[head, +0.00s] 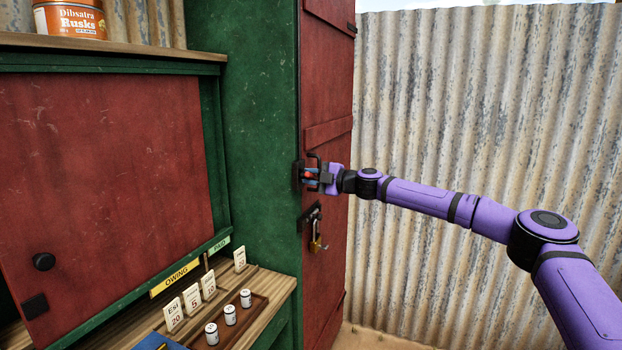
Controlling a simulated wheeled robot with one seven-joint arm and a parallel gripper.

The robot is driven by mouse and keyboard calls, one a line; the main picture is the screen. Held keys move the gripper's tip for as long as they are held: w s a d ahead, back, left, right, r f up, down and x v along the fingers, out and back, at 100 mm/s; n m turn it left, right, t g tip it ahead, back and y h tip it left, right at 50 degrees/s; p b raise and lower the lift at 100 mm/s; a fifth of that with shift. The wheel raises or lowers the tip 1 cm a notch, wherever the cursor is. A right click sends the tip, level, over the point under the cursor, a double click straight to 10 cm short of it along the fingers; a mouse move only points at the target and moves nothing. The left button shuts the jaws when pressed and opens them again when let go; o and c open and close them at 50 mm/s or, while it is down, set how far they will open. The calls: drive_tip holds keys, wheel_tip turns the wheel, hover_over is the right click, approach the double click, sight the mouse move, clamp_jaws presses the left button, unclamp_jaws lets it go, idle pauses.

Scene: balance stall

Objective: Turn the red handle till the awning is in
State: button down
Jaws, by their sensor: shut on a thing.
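My gripper (316,178) is at the edge of the red door, beside a dark bracket (299,176). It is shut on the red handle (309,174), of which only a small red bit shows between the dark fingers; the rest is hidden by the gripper. My purple arm reaches in from the right, in front of the corrugated wall. The awning is not in view, so I cannot tell how far out it is.
Below the gripper a brass padlock (316,244) hangs from a dark hasp (309,217) on the red door (328,120). At left are a red hatch (110,160) and a wooden counter with cards and small white weights (229,314). A corrugated wall (440,110) stands behind.

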drive_tip(key=shift+n, duration=2.2)
drive_tip(key=c, duration=1)
unclamp_jaws()
drive_tip(key=shift+c, duration=0.2)
drive_tip(key=v, duration=1)
drive_tip(key=shift+d, duration=0.35)
drive_tip(key=shift+s+r, duration=0.1)
